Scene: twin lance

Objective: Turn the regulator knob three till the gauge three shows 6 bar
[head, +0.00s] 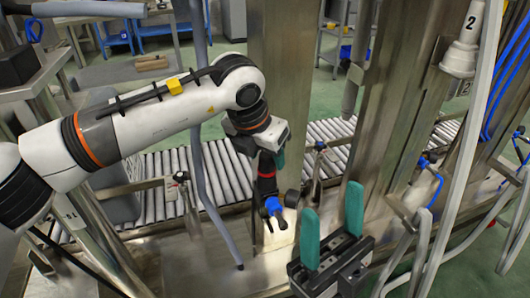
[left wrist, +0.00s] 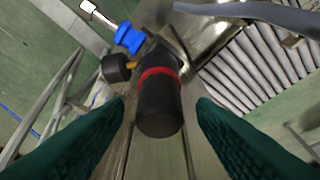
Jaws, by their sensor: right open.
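A regulator with a black knob (left wrist: 160,108) and a red ring stands below my left gripper (left wrist: 160,125). The left gripper's teal fingers are apart, with the knob between them in the picture and a visible gap on each side. In the head view the knob (head: 266,163) is partly hidden by my left gripper (head: 270,145). A small black round gauge (left wrist: 116,67) sits beside the regulator and also shows in the head view (head: 292,198). Its dial face and reading cannot be made out. My right gripper (head: 330,235) is open and empty, at the lower right.
A blue fitting (left wrist: 129,38) joins the regulator. A roller conveyor (head: 215,165) runs behind it. A steel post (head: 285,75) stands close behind the regulator. A grey hose (head: 200,150) hangs to its left. Pipes and hoses (head: 465,150) crowd the right side.

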